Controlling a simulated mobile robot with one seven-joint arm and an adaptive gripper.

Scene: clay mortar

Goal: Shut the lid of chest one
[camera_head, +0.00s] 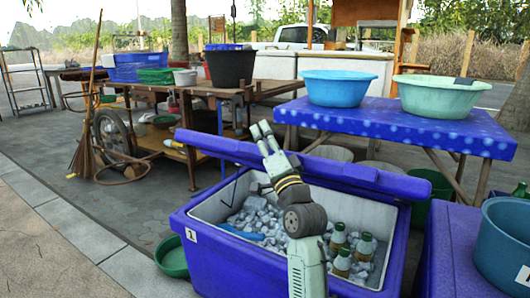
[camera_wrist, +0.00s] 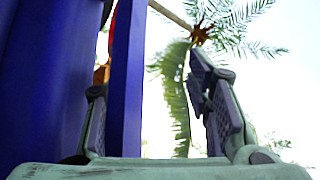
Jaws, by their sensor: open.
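Chest one (camera_head: 235,262) is a blue cooler with a "1" label on its front left corner. Its blue lid (camera_head: 365,180) stands open along the back edge. Inside lie grey-white ice and several green-brown bottles (camera_head: 338,238). My arm reaches over the chest, and my gripper (camera_head: 261,128) is at the lid's upper edge, fingers pointing up and left. In the wrist view my gripper (camera_wrist: 155,85) has its fingers spread wide, with blue surfaces, seemingly the lid (camera_wrist: 125,80), close to the left finger. I cannot tell whether they touch.
A blue-clothed table (camera_head: 400,120) with a blue basin (camera_head: 335,88) and a pale green basin (camera_head: 440,95) stands behind the chest. Another blue chest (camera_head: 455,250) with a teal tub (camera_head: 505,245) stands close at right. A green bowl (camera_head: 172,258) lies at left.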

